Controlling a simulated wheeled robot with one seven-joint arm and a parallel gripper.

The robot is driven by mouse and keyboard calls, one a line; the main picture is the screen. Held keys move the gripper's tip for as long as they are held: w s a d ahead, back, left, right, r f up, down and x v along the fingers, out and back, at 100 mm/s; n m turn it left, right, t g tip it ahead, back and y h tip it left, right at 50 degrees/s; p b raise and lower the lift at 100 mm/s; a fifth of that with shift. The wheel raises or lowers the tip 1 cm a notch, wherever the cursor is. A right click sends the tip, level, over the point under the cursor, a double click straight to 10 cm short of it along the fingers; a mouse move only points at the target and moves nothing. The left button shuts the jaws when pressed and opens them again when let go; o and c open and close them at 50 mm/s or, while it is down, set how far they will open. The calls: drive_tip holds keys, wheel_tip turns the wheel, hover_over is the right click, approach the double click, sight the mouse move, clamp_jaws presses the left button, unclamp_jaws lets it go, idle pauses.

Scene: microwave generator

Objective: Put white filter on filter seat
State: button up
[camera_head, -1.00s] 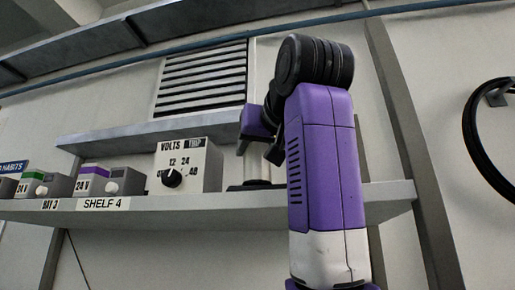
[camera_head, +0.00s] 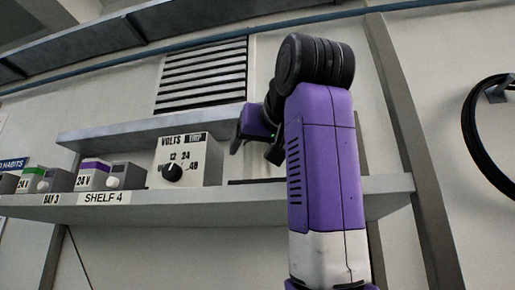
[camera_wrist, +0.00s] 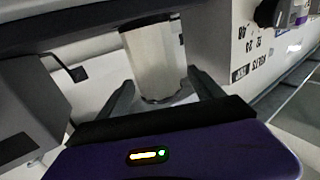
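The white filter (camera_wrist: 154,62) is a pale upright cylinder in the wrist view, with dark rims at both ends. My gripper (camera_wrist: 161,78) has one finger on each side of it. The fingertips are spread and close to the filter's sides, but I cannot tell whether they press on it. In the head view my gripper (camera_head: 256,150) hangs over the shelf to the right of the volts box, partly behind my arm, and I cannot make out the filter there. I cannot identify the filter seat with certainty; a low dark strip (camera_head: 256,181) lies on the shelf below my gripper.
The volts box (camera_head: 188,160) with its black knob stands on the shelf (camera_head: 160,207), left of my gripper. Smaller switch boxes (camera_head: 95,176) stand farther left. An upper ledge (camera_head: 150,130) and a slatted vent (camera_head: 203,76) are behind. A black cable coil (camera_head: 480,135) hangs right.

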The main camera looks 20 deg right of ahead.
drive_tip(key=shift+s, duration=0.1)
drive_tip(key=s+b, duration=0.1)
drive_tip(key=s, duration=0.1)
drive_tip(key=s+b, duration=0.1)
drive_tip(key=s, duration=0.1)
drive_tip(key=s+a+b, duration=0.1)
drive_tip(key=s, duration=0.1)
drive_tip(key=shift+s+f, duration=0.1)
drive_tip(key=shift+s, duration=0.7)
